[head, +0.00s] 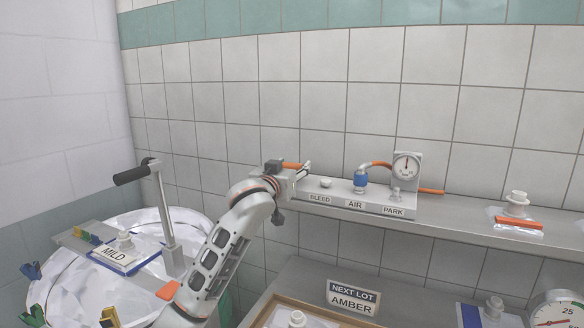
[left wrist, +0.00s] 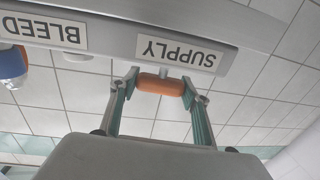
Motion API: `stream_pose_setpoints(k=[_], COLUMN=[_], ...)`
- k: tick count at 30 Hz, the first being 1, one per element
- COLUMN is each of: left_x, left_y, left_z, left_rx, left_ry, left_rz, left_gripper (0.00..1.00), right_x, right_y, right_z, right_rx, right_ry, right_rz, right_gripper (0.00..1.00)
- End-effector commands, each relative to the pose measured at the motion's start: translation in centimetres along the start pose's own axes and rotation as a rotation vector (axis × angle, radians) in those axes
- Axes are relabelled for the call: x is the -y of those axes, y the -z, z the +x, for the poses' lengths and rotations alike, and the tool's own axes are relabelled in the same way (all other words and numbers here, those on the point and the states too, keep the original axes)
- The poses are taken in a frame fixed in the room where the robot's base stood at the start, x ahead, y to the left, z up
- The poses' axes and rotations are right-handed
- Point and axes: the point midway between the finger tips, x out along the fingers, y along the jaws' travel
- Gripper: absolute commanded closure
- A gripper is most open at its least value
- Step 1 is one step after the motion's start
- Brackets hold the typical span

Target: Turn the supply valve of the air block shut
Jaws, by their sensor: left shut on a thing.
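The air block (head: 340,202) is a grey bar on the wall shelf, with BLEED, AIR and PARK labels. Its SUPPLY label (left wrist: 180,52) shows upside down in the left wrist view. Beside that label is the orange supply valve handle (left wrist: 160,85), lying crosswise between my fingertips. My left gripper (left wrist: 163,92) is shut on this handle, one finger at each end. In the head view the gripper (head: 301,172) is at the block's left end, with the orange handle (head: 292,165) showing above it. The arm hides the SUPPLY label there. My right gripper is not in view.
A gauge (head: 406,168), a blue coupling (head: 360,181) and an orange hose (head: 377,164) are on the block, right of my gripper. The tiled wall is close behind.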

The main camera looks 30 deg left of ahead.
Motion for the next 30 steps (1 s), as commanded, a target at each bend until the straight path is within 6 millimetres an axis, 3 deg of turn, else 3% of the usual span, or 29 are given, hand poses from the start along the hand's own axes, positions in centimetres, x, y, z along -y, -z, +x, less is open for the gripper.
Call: stream_pose_setpoints(k=[7, 17, 18, 20, 30], left_x=[0.06, -0.03, -0.04, -0.04, 0.0], left_y=[-0.12, -0.09, -0.09, -0.09, -0.02], left_z=[-0.02, -0.05, -0.05, -0.05, -0.11], left_rx=[0.002, 0.001, 0.001, 0.001, 0.0], left_ry=[-0.099, -0.111, -0.111, -0.111, -0.11], left_rz=[0.002, -0.001, -0.001, -0.001, -0.001], left_gripper=[0.75, 0.75, 0.51, 0.36, 0.36], right_x=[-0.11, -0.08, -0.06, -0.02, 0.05], right_y=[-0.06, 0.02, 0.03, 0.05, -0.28], right_z=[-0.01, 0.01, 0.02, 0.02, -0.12], right_rx=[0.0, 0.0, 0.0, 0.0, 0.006], right_ry=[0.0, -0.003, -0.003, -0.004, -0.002], right_rz=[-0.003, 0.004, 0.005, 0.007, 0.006], right_gripper=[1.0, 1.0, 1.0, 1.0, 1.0])
